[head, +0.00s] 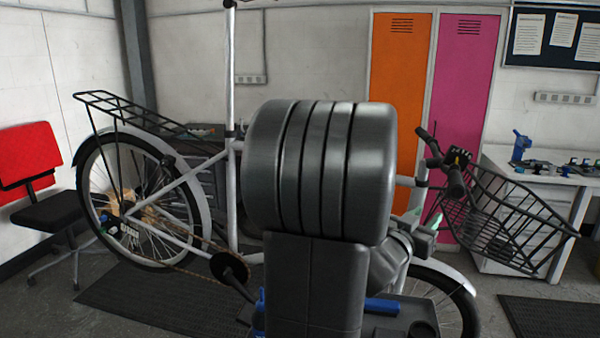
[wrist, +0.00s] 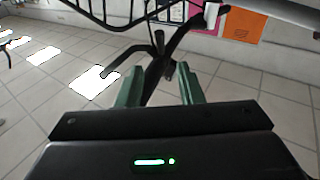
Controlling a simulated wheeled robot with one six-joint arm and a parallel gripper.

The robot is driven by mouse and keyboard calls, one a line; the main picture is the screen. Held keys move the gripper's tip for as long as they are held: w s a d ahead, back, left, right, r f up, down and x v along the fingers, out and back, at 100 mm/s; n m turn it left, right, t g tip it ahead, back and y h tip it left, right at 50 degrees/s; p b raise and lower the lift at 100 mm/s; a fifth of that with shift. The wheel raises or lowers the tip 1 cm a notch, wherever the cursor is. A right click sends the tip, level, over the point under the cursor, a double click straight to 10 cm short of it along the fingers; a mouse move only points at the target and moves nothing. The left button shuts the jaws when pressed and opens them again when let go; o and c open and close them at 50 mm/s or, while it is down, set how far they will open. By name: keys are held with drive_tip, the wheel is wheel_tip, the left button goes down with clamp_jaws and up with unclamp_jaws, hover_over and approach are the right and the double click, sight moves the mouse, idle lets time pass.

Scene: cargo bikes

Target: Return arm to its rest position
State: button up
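My arm fills the middle of the head view with its large dark grey links. My gripper (head: 428,220) is partly hidden behind them at the right, with green fingers showing near the bike's handlebar. In the wrist view my gripper (wrist: 159,86) has its two green fingers spread apart. I see nothing held between them. Dark handlebar parts (wrist: 160,55) show beyond the fingers, and I cannot tell how far off they are. The white cargo bike (head: 233,190) stands behind my arm, its middle hidden by it.
The bike's front wire basket (head: 510,215) is at the right, close to my gripper. A white workbench (head: 555,185) and orange (head: 398,70) and pink lockers (head: 465,90) stand behind. A red-backed chair (head: 30,155) is at the left. A dark tray with a blue item (head: 382,305) is low in front.

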sight(449, 198)
drive_tip(key=p+x, duration=0.2)
drive_tip(key=x, duration=1.2)
drive_tip(key=shift+w+d+r+p, duration=0.15)
drive_tip(key=shift+p, duration=0.2)
drive_tip(key=shift+w+a+r+m+g+y+p, duration=0.1)
drive_tip(key=shift+a+m+g+y+p, duration=0.6)
drive_tip(key=shift+p, duration=1.7)
drive_tip(key=shift+a+m+h, duration=0.15)
drive_tip(key=shift+m+h, duration=0.15)
drive_tip(key=shift+m, duration=0.2)
